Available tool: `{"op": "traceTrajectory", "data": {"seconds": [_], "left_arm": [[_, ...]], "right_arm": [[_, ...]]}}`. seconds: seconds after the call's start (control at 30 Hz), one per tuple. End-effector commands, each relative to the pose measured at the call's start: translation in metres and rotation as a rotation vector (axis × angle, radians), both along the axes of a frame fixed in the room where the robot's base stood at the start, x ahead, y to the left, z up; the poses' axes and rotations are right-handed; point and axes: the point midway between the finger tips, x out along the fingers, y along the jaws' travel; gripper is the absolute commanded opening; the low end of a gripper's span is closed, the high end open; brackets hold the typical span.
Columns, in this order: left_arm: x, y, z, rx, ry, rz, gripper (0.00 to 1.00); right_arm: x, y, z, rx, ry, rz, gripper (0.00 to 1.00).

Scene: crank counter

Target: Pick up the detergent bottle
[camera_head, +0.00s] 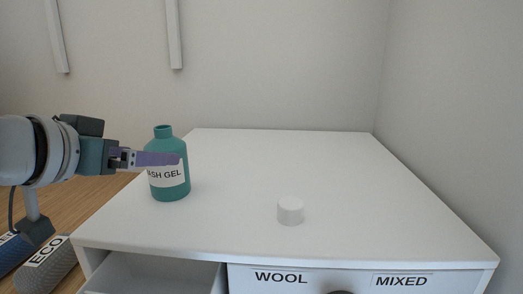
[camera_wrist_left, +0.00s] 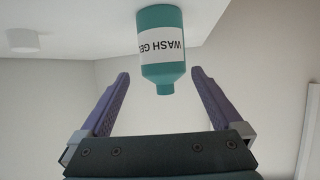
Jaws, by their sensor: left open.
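The detergent bottle (camera_head: 168,188) is teal with a white label reading "WASH GEL". It stands upright at the left side of the white counter top in the head view. My left gripper (camera_head: 160,158) comes in from the left at the height of the bottle's upper part, and a purple finger overlaps the bottle in the picture. In the left wrist view, which shows things upside down, the bottle (camera_wrist_left: 161,68) lies between and beyond the two purple fingers of the open left gripper (camera_wrist_left: 160,78), apart from both. My right gripper is not in view.
A white cap (camera_head: 290,211) stands on the white counter (camera_head: 290,160) right of the bottle. Below are an open drawer (camera_head: 150,275) and a front labelled WOOL and MIXED (camera_head: 400,281). Rolled items, one labelled ECO (camera_head: 47,268), lie at lower left. The counter's rear is clear.

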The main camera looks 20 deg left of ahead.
Motion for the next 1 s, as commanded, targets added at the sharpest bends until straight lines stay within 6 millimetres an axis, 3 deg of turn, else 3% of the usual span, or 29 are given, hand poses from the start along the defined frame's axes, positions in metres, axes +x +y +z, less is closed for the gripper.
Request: {"op": "traceTrajectory", "data": {"seconds": [0.13,1.0], "left_arm": [[0.011,0.007,0.003,-0.01,-0.014,0.006,1.0],[0.092,0.01,-0.029,-0.008,-0.01,0.005,1.0]], "right_arm": [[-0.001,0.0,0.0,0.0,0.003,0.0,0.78],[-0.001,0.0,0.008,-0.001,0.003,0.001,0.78]]}}
